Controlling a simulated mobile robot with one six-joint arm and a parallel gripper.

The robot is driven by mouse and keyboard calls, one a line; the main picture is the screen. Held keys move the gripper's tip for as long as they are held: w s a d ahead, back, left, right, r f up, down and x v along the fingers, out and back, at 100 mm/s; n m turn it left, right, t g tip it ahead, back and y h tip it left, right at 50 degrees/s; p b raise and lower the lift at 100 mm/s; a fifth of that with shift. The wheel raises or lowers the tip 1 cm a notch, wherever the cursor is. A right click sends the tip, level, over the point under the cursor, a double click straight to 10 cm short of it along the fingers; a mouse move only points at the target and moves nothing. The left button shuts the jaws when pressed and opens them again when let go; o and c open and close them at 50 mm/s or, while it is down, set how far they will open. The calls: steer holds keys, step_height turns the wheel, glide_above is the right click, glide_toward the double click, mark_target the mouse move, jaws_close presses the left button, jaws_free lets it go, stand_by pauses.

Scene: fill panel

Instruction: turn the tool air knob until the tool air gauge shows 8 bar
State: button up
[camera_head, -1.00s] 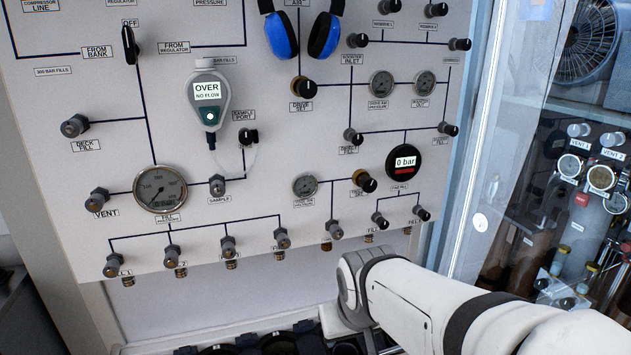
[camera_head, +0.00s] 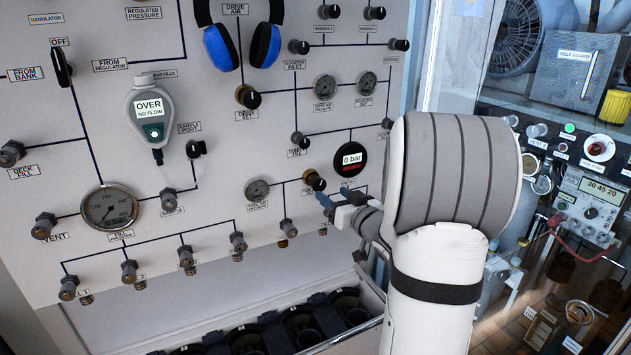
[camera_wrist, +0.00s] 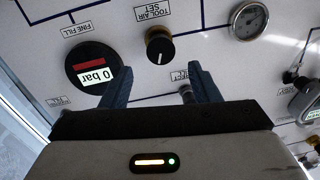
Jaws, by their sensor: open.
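The tool air knob (camera_head: 314,180) is a black knob with a brass-coloured base, low on the right of the panel. In the wrist view this knob (camera_wrist: 159,45), labelled TOOL AIR SET, has a white mark. The tool air gauge (camera_head: 256,190) is a small round dial left of it. The gauge also shows in the wrist view (camera_wrist: 248,18) at upper right; its reading is too small to tell. My gripper (camera_head: 334,196) has blue fingers, spread apart and empty, just below and right of the knob. In the wrist view the knob appears just beyond the fingertips (camera_wrist: 161,70), not between them.
A round 0 bar display (camera_head: 350,159) sits above right of the knob. Several fill valves (camera_head: 186,258) line the lower panel. A large dial (camera_head: 110,208) is at left. Blue ear defenders (camera_head: 240,40) hang above. A glass-fronted cabinet stands at right.

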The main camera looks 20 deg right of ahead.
mark_target(320, 185)
steer(key=w, duration=0.2)
steer(key=w+p, duration=0.1)
steer(key=w, duration=0.2)
steer(key=w+a+p, duration=0.1)
steer(key=w, duration=0.1)
steer(key=shift+w, duration=0.25)
steer(key=shift+c, duration=0.5)
